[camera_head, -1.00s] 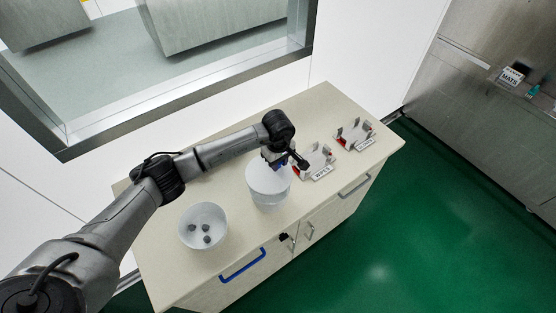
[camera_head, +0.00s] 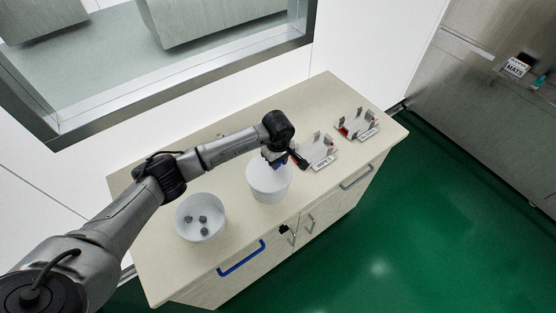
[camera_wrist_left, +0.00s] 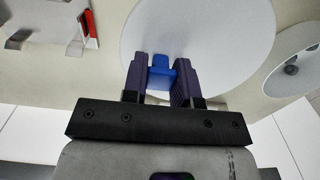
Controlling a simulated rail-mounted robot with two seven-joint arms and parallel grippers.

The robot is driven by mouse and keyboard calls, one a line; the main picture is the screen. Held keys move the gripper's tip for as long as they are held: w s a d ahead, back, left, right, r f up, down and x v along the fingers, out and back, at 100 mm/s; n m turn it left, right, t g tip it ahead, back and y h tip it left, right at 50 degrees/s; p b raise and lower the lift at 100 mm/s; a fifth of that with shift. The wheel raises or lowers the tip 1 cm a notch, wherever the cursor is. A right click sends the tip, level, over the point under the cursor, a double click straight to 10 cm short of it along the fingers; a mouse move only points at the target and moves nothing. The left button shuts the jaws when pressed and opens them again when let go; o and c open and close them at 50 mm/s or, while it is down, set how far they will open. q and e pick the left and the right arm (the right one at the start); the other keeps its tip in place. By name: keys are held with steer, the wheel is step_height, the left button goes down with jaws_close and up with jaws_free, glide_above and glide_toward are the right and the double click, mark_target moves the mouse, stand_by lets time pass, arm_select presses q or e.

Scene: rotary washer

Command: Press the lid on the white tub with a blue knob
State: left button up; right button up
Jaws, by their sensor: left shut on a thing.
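The white tub (camera_head: 270,191) stands near the middle of the counter. Its round white lid (camera_wrist_left: 215,35) fills much of the left wrist view, with a blue knob (camera_wrist_left: 160,72) on it. In the head view the lid is at the top of the tub, partly under my gripper; I cannot tell whether its edge is fully seated all round. My left gripper (camera_head: 277,161) is over the tub with its fingers shut on the blue knob, which also shows between the fingertips (camera_wrist_left: 160,66) in the left wrist view. My right gripper is out of view.
An open white tub (camera_head: 180,222) holding several grey pieces stands to the left. Two labelled holders with upright metal prongs, the nearer (camera_head: 318,151) and the farther (camera_head: 357,125), stand to the right. The cabinet has a blue handle (camera_head: 241,258) in front. A window frame is behind.

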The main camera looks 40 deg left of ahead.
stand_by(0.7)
arm_select(q)
steer(key=shift+f+b, duration=0.1)
steer(key=shift+b, duration=0.2)
stand_by(0.3)
steer(key=shift+f+b, duration=0.15)
steer(key=shift+b, duration=0.2)
stand_by(0.5)
steer(key=shift+f+b, duration=0.25)
steer(key=shift+b, duration=0.15)
stand_by(0.6)
steer(key=o, duration=1)
step_height(320, 180, up, 14)
steer(key=shift+f+b, duration=0.1)
steer(key=shift+b, duration=0.85)
